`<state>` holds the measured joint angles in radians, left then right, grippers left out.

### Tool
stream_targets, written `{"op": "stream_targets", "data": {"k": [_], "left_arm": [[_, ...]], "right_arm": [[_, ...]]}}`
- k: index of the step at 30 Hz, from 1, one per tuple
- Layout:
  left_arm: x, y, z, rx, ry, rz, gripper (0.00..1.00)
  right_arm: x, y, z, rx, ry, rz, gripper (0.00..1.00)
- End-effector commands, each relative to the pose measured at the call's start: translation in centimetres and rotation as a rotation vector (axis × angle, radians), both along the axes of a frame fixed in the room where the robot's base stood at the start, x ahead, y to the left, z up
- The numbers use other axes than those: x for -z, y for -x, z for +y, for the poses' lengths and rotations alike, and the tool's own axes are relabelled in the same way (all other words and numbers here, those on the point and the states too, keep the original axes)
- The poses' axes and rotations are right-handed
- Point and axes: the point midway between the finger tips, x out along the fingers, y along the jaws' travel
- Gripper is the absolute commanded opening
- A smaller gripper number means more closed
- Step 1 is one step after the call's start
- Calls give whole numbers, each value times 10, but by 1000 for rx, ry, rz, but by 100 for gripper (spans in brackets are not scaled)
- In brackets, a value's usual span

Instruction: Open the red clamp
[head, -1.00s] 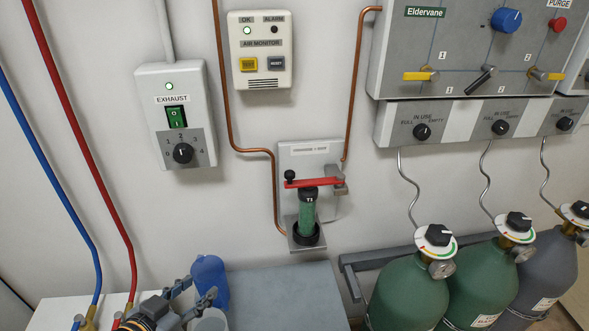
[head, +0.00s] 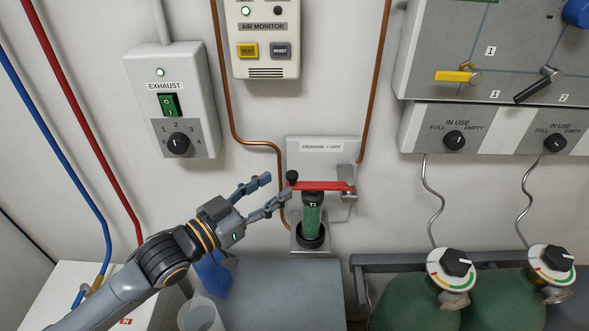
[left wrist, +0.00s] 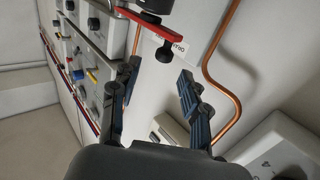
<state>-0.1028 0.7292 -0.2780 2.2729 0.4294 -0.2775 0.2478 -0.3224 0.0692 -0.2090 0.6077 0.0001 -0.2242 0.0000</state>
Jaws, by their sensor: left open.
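The red clamp (head: 322,186) is a flat red bar with a black knob (head: 292,177) at its left end and a grey metal pivot at its right. It lies across the top of a green cartridge (head: 312,218) in a wall bracket. My left gripper (head: 265,194) is open and empty just left of the knob, apart from it as far as I can tell. In the left wrist view the red clamp (left wrist: 146,24) and its knob (left wrist: 164,52) show above and beyond the open fingers (left wrist: 158,80). My right gripper is not in view.
A copper pipe (head: 236,122) runs close behind my left gripper. The exhaust box (head: 158,88) is up to the left. Gas cylinders (head: 410,305) stand at the right.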

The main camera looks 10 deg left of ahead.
Motion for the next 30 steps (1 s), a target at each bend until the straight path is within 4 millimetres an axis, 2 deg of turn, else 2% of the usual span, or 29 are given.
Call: {"op": "stream_targets", "data": {"k": [4,8,13,18,23,27,30], "left_arm": [[-5,-23,-15,-1,5,-4,46],[-4,-39,-25,-1,3,-4,46],[-2,-49,-32,0,2,-3,46],[-1,-52,-34,1,1,-3,46],[-1,-52,-34,1,1,-3,46],[-1,-52,-34,1,1,-3,17],[-1,-51,-34,1,2,-2,0]], "right_arm": [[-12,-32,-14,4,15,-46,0],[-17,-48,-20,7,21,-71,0],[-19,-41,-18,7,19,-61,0],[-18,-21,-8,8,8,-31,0],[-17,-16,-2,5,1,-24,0],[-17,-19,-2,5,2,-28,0],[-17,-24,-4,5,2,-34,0]]}}
